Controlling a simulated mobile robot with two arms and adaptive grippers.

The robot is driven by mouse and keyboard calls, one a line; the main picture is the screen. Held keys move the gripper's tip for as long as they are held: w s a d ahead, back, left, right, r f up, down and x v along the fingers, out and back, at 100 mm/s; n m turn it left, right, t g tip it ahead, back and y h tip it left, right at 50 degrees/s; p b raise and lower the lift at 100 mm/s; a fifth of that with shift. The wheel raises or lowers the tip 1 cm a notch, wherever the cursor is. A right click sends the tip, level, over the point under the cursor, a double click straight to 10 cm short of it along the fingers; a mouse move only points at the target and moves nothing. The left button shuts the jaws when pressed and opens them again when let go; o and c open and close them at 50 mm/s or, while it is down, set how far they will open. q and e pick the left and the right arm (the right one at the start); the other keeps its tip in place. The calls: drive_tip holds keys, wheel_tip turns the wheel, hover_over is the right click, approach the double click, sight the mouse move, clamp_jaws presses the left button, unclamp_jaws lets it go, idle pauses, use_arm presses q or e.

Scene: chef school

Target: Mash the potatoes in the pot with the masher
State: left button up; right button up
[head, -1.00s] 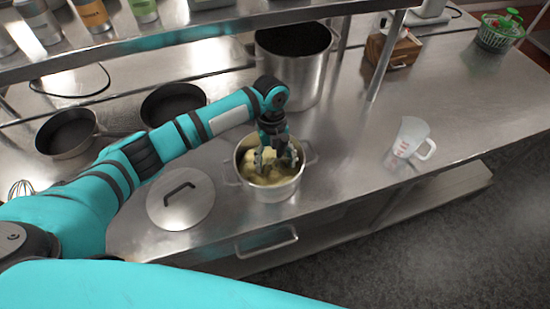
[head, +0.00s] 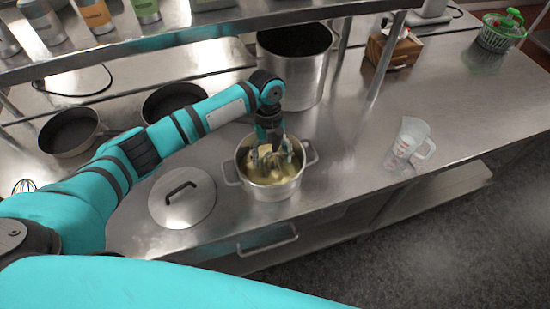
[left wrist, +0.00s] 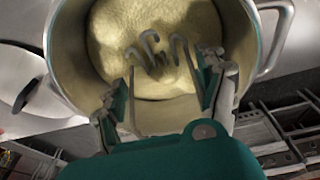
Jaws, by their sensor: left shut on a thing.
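The steel pot (head: 270,192) stands on the counter with pale yellow potato (head: 262,173) in it. In the left wrist view the potato (left wrist: 120,45) looks like a fairly smooth, lumpy-edged mass inside the pot (left wrist: 70,60). My left gripper (head: 274,152) points down over the pot's mouth. Its two fingers (left wrist: 165,95) are around the masher (left wrist: 155,50), whose bent metal wires show against the potato. I cannot tell how deep the wires reach. Most of the masher is hidden by the gripper in the head view. My right gripper is in neither view.
A lid (head: 184,200) lies left of the pot. A tall stockpot (head: 297,75) stands behind it, near a shelf post (head: 385,62). Two dark pans (head: 70,132) are at the back left. A measuring jug (head: 408,143) stands to the right, with clear counter around it.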

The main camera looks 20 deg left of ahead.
sight(269, 158)
use_arm(q)
drive_tip(key=shift+w+a+r+p, duration=0.15)
drive_tip(key=shift+a+r+p, duration=0.15)
drive_tip(key=shift+r, duration=0.2)
drive_tip(key=shift+w+a+r+p, duration=0.15)
drive_tip(key=shift+a+r, duration=0.2)
drive_tip(key=shift+r, duration=0.15)
drive_tip(key=shift+f, duration=0.2)
drive_tip(key=shift+f+b, duration=1.45)
drive_tip(key=shift+f, duration=0.6)
drive_tip(key=shift+r, duration=0.1)
drive_tip(key=r+p, duration=0.1)
drive_tip(key=s+r+p, duration=0.1)
drive_tip(key=p, duration=0.1)
drive_tip(key=s+d+r+p, duration=0.1)
drive_tip(key=p, duration=0.1)
drive_tip(key=shift+s+r, duration=0.1)
drive_tip(key=shift+r, duration=0.3)
drive_tip(key=shift+s+d+r, duration=0.1)
drive_tip(key=shift+s+r, duration=0.2)
drive_tip(key=shift+f, duration=0.1)
